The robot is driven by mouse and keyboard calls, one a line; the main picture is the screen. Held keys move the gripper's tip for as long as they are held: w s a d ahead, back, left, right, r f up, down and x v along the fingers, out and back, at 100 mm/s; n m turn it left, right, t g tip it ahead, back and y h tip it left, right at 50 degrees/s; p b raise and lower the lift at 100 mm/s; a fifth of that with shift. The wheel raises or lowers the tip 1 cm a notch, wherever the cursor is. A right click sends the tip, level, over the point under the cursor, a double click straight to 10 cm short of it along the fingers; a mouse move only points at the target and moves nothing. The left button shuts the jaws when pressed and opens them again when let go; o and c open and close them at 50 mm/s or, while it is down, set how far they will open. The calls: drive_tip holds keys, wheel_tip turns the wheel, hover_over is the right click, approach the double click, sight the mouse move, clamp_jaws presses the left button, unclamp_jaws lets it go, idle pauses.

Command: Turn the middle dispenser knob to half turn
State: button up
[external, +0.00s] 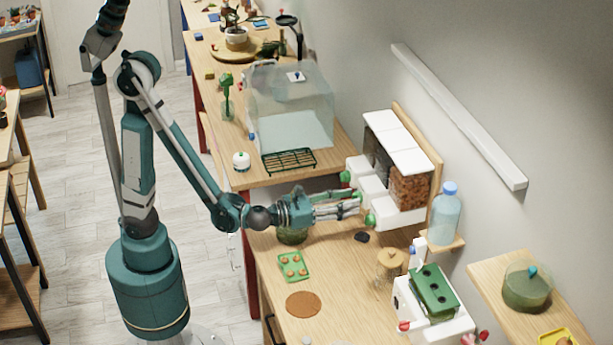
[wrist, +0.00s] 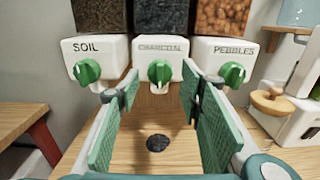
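The dispenser (external: 398,165) is a row of three bins on the wall side, labelled soil, charcoal and pebbles in the wrist view. The middle knob (wrist: 159,72) is green and sits on the white charcoal outlet block (wrist: 160,49). The soil knob (wrist: 87,71) is to its left and the pebbles knob (wrist: 231,74) to its right. My gripper (wrist: 155,94) is open, its green-padded fingers spread to either side of the middle knob, with nothing between them. In the external view my gripper (external: 357,204) is close in front of the outlets, and its fingers hide most of the middle knob.
A small dark pile (wrist: 158,143) lies on the wooden table below the middle outlet. A clear bottle (external: 444,215) stands right of the dispenser. A jar with a wooden lid (external: 390,262) and a white device with a green tray (external: 434,290) stand nearer the front.

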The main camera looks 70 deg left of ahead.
drive_tip(key=s, duration=1)
drive_tip(key=shift+s, duration=0.3)
drive_tip(key=shift+a, duration=0.1)
drive_tip(key=s+a+f+n+g+y+p, duration=0.1)
drive_tip(key=a+n+g+y, duration=0.15)
drive_tip(key=a+n, duration=0.65)
drive_tip(key=s+a+f+n+g+y+p, duration=0.15)
drive_tip(key=a+n+g, duration=0.25)
drive_tip(key=a+n, duration=0.6)
drive_tip(key=s+a+n+g+h, duration=0.1)
drive_tip(key=s+n+g+h, duration=0.1)
drive_tip(key=s+n, duration=0.5)
drive_tip(key=s+a+r+n+g+h, duration=0.1)
drive_tip(key=s+n+g+h, duration=0.1)
drive_tip(key=s+n, duration=0.5)
drive_tip(key=shift+s+a+n+p, duration=0.15)
drive_tip(key=shift+a+n+p, duration=0.3)
drive_tip(key=shift+n, duration=1.05)
idle(1.4)
